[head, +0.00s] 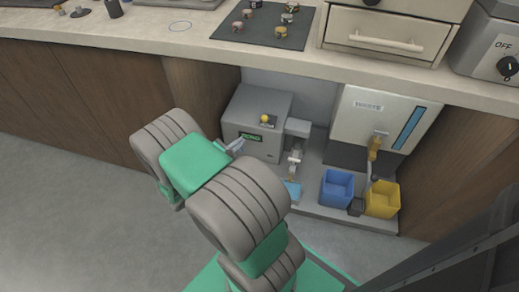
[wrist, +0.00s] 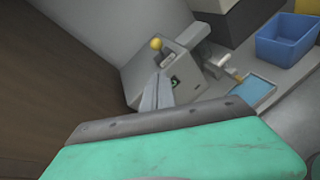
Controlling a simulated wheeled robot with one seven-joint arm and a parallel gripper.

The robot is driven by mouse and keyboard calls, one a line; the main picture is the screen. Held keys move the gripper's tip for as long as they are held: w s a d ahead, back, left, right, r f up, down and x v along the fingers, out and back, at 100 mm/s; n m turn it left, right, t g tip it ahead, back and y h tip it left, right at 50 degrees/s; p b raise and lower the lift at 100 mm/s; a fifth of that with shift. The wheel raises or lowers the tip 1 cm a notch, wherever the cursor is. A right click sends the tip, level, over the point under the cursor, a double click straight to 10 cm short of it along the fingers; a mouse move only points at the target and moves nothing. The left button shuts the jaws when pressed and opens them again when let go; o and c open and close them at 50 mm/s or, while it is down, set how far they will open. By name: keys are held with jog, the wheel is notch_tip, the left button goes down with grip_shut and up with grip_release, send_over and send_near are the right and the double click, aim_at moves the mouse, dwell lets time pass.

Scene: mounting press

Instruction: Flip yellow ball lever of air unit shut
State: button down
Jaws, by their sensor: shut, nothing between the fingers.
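The air unit (head: 251,110) is a grey box with a green display, standing in the recess under the counter. Its yellow ball lever (head: 264,119) is at the upper front of the box. In the wrist view the yellow ball (wrist: 156,44) shows beyond my fingertips, near the top of the tilted grey unit (wrist: 186,88). My gripper (head: 236,146) is shut and empty, just left of the unit's front. In the wrist view my gripper (wrist: 157,78) points toward the unit, with the ball clear of the fingers. I cannot tell whether the fingertips touch the box.
Right of the unit are a small tap-like fitting (head: 295,158) and a blue tray (head: 292,190). A blue bin (head: 337,188) and a yellow bin (head: 382,200) stand below a white waste unit (head: 382,115). The countertop (head: 180,50) overhangs the recess. The floor (head: 60,200) at left is clear.

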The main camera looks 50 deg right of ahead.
aim_at(266, 119)
notch_tip(266, 119, down, 5)
jog(key=s+d+n+t+h+b, duration=0.1)
jog(key=s+n+b, duration=0.1)
jog(key=n, duration=0.3)
jog(key=w+d+b, duration=0.3)
jog(key=d+b, duration=0.1)
jog(key=d, duration=0.8)
jog(key=shift+w+d+m, duration=0.3)
jog(key=shift+d, duration=0.1)
jog(key=shift+r, duration=0.25)
